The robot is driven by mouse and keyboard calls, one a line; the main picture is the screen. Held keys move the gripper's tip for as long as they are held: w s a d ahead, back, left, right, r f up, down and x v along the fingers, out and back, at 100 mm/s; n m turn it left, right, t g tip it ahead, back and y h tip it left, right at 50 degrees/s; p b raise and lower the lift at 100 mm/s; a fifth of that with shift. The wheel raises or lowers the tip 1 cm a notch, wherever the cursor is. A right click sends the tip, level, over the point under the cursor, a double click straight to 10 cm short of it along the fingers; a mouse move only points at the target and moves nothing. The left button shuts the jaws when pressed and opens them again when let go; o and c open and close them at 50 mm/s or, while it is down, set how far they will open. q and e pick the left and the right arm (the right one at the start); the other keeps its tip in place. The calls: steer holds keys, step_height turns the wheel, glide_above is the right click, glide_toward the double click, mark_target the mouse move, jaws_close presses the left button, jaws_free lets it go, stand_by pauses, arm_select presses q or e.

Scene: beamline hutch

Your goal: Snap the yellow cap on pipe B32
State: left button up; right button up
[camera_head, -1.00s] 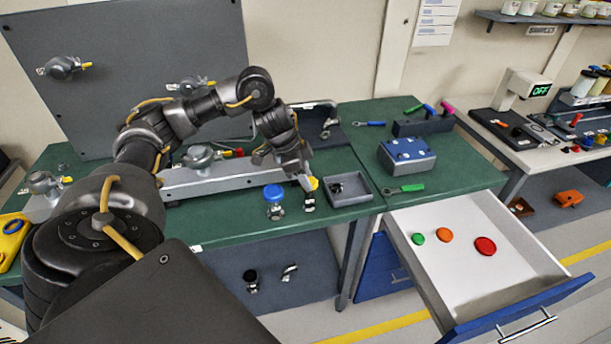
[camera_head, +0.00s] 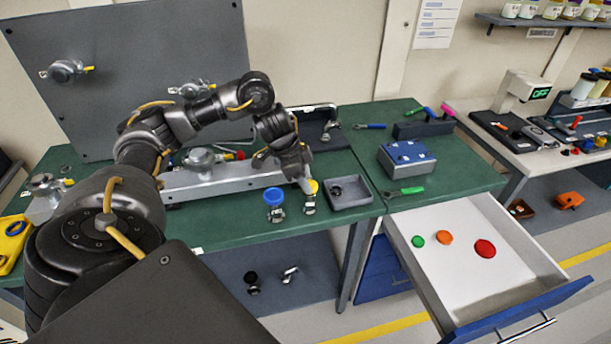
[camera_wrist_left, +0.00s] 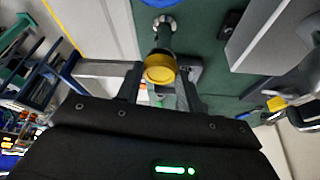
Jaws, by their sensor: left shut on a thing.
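The yellow cap (camera_head: 313,186) is at the top of a short metal pipe (camera_head: 309,204) near the front edge of the green bench. My left gripper (camera_head: 305,184) comes down from above and is shut on the yellow cap. In the left wrist view the cap (camera_wrist_left: 160,69) sits between my two fingers (camera_wrist_left: 158,88), with the grey pipe (camera_wrist_left: 163,40) behind it. I cannot tell how firmly the cap is seated, and no pipe label is readable. My right gripper is not in view.
A blue-capped pipe (camera_head: 274,205) stands just left of the yellow one. A grey tray (camera_head: 363,199) is close on the right. An open drawer (camera_head: 450,285) holds green, orange and red discs. A metal rail with fittings (camera_head: 225,178) lies behind.

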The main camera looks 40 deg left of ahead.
arm_select(q)
steer(key=shift+f, duration=0.55)
stand_by(0.4)
steer(key=o, duration=1)
steer(key=shift+r, duration=0.1)
steer(key=p+v, duration=0.1)
steer(key=v, duration=0.9)
steer(key=shift+s+a+r+p, duration=0.15)
steer(key=shift+r+p, duration=0.1)
steer(key=shift+p, duration=0.15)
